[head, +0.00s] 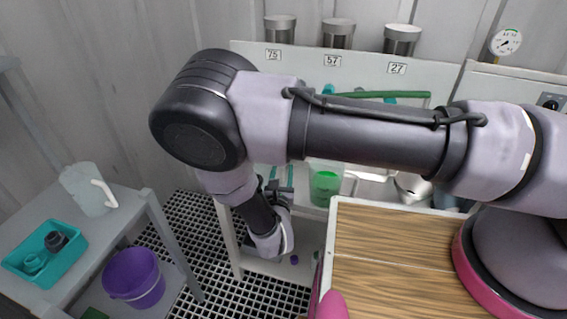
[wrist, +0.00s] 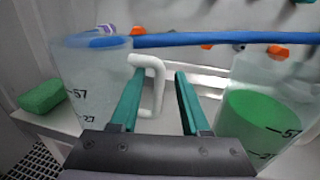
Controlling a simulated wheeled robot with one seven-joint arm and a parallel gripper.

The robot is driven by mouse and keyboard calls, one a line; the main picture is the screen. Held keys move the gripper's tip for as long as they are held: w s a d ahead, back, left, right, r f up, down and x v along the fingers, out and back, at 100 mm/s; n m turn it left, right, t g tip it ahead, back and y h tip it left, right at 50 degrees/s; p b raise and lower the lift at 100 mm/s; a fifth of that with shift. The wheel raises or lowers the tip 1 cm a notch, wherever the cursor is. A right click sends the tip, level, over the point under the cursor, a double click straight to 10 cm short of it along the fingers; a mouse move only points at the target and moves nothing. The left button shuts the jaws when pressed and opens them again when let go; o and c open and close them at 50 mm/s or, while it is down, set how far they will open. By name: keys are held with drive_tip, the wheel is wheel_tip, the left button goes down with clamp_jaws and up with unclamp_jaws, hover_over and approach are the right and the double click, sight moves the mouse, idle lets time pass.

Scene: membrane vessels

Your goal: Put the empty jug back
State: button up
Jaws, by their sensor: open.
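In the wrist view a clear jug (wrist: 88,85) with marks 57 and 27 stands upright on a white ledge and looks empty. Its white handle (wrist: 158,85) points right. My gripper (wrist: 158,75) is open, with its teal fingers on either side of the handle; whether they touch it is unclear. In the head view my arm hides this jug. A second clear jug (head: 85,190) with a white handle stands on the grey side table at left.
A clear vessel with green liquid (wrist: 255,125) stands close at right; it also shows in the head view (head: 325,185). A green sponge (wrist: 42,95) lies left. The side table also holds a teal tray (head: 22,270).

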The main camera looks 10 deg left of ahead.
drive_tip(key=s, duration=0.7)
drive_tip(key=w+d+r+m+g+h, duration=0.5)
drive_tip(key=w+d+r+m+h, duration=0.4)
drive_tip(key=d+r+m+h, duration=0.4)
drive_tip(key=w+d+r+m+g+y, duration=0.1)
drive_tip(key=w+d+r+m+g, duration=0.1)
drive_tip(key=d+r+m+g, duration=0.75)
drive_tip(key=s+d+r+m+t+y, duration=0.1)
drive_tip(key=s+d+r+m+y, duration=0.2)
drive_tip(key=r, duration=0.5)
drive_tip(key=s+d+r+m+t+y, duration=0.1)
drive_tip(key=s+d+r+m+y, duration=0.3)
drive_tip(key=d+r+m, duration=0.4)
drive_tip(key=s+d+r+m+t+y, duration=0.2)
drive_tip(key=s+d+r+m+y, duration=0.2)
drive_tip(key=r+m, duration=0.4)
drive_tip(key=shift+s+d+r+y, duration=0.15)
drive_tip(key=shift+d+r+y, duration=0.25)
drive_tip(key=shift+d+r, duration=0.45)
drive_tip(key=shift+a+r, duration=0.1)
drive_tip(key=shift+a, duration=0.05)
